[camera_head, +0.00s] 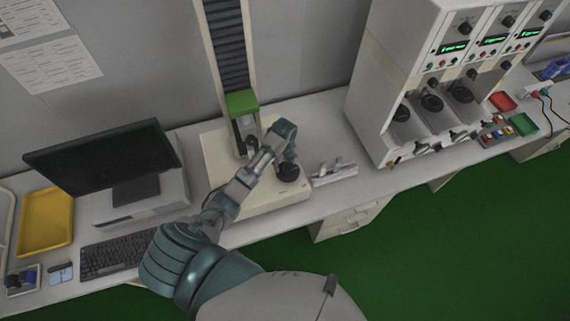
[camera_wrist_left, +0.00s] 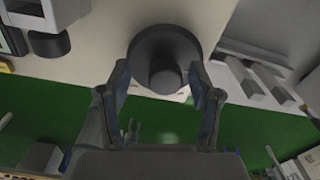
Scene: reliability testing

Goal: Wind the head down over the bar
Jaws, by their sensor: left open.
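A test stand has a tall column (camera_head: 227,45) with a green-topped head (camera_head: 242,103) on it, above a cream base (camera_head: 270,203). A round black handwheel (camera_head: 288,172) with a central knob is at the base's right front. In the left wrist view the handwheel (camera_wrist_left: 150,45) lies between and just ahead of the fingertips. My left gripper (camera_head: 284,150) is open above the handwheel; its fingers (camera_wrist_left: 160,76) stand on either side of the knob, with no clear contact. The bar cannot be made out; my arm hides part of the area under the head. My right gripper is out of view.
Loose grey metal parts (camera_head: 334,169) lie on the bench right of the base. A monitor (camera_head: 105,165), keyboard (camera_head: 115,257) and yellow tray (camera_head: 45,223) are at the left. A tall instrument cabinet (camera_head: 375,85) stands at the right. Green floor (camera_head: 450,240) is clear in front.

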